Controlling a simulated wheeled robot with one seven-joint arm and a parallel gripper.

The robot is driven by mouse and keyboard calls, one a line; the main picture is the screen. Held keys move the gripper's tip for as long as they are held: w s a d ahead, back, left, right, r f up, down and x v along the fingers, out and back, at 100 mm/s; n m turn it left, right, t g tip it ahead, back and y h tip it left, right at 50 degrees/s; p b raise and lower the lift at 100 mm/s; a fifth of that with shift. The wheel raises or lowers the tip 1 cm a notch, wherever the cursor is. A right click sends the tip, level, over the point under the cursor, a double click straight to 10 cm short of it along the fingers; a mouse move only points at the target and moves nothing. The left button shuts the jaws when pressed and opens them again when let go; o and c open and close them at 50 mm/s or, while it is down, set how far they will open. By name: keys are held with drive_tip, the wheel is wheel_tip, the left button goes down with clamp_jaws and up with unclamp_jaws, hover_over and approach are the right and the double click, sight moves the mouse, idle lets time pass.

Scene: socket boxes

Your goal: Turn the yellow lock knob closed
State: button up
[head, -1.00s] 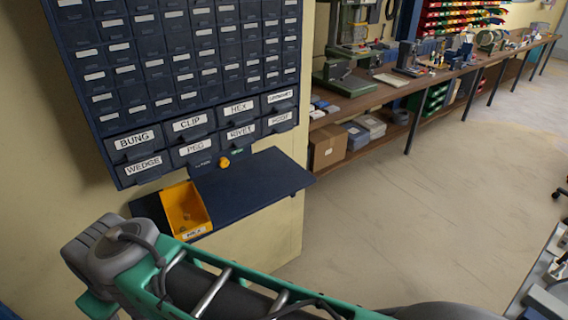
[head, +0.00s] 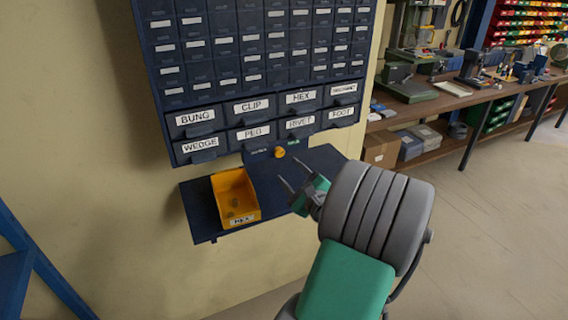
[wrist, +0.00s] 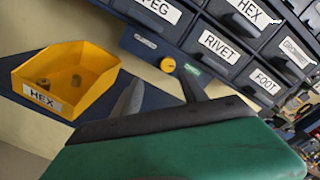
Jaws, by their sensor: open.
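The yellow lock knob (head: 279,152) sits on a small panel under the lower drawers, just above the dark shelf. It also shows in the wrist view (wrist: 168,64), beyond my fingertips. My gripper (head: 286,174) is open and empty, a little below and in front of the knob, not touching it. In the wrist view my two fingers (wrist: 160,90) stand apart, with the knob seen between and beyond them. The way the knob is turned is too small to tell.
A yellow bin (head: 234,198) labelled HEX stands on the dark shelf (head: 203,214) with small parts inside. The labelled drawer cabinet (head: 258,70) rises above. A wooden workbench (head: 450,100) with tools stands at the right. A blue frame (head: 40,265) is at the lower left.

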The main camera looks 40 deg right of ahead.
sight(280, 154)
drive_tip(key=shift+m+h, duration=0.5)
drive_tip(key=x, duration=0.2)
drive_tip(key=p+x, duration=0.1)
drive_tip(key=x, duration=0.2)
drive_tip(key=d+p+x, duration=0.1)
drive_tip(key=x, duration=0.1)
drive_tip(key=shift+d+r, duration=0.1)
drive_tip(key=shift+r, duration=0.15)
drive_tip(key=shift+c, duration=0.2)
clamp_jaws()
